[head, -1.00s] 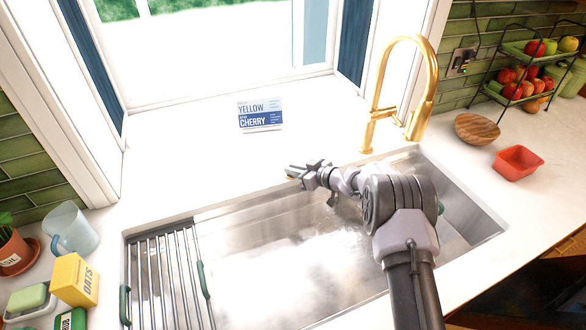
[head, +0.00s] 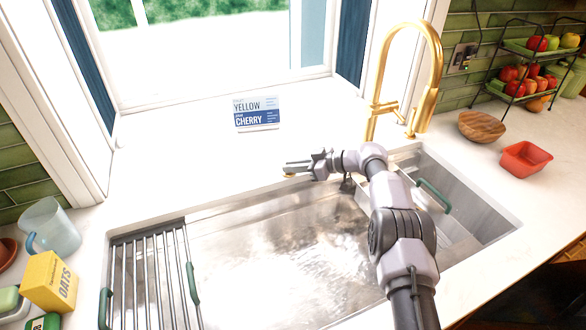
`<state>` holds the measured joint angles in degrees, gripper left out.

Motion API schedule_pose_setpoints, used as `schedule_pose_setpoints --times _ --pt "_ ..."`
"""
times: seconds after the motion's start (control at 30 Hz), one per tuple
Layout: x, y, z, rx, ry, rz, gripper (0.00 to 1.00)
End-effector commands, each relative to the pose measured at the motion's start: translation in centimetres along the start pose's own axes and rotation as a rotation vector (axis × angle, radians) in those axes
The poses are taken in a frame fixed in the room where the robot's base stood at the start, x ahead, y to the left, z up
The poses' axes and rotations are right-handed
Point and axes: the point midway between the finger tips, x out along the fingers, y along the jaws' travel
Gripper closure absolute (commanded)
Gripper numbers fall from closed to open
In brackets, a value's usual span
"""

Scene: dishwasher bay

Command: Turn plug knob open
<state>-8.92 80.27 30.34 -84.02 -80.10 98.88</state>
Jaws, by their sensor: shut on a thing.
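My gripper (head: 291,170) is at the back rim of the steel sink (head: 250,235), left of the gold faucet. Its jaws are shut around a small gold knob (head: 289,176), of which only a little shows beneath the fingertips. The gripper lies nearly level and points left. The knob's turn angle cannot be made out, and the plug itself is not visible.
The gold faucet (head: 432,75) rises behind my arm. A card (head: 257,113) stands on the back ledge. A rack (head: 150,280) covers the sink's left end. A wooden bowl (head: 481,126) and red dish (head: 522,159) sit right. A blue pitcher (head: 55,228) and oats box (head: 50,281) stand left.

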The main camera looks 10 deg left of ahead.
Motion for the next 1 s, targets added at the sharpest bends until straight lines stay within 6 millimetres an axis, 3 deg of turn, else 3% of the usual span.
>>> schedule_pose_setpoints --times 0.17,0.2,0.3,0.67,0.77,1.0 --pt "0.0 0.0 -0.2 -0.001 0.003 0.002 1.0" --pt "0.0 0.0 -0.2 -0.001 0.003 0.002 0.84" --pt "0.0 0.0 -0.2 -0.001 0.003 0.002 0.66" --pt "-0.5 0.1 -0.2 0.0 0.002 0.002 0.66" --pt "-2.0 0.1 -0.4 0.002 0.001 0.002 0.66" --pt "-9.6 0.1 -0.7 0.001 0.002 0.004 0.66"
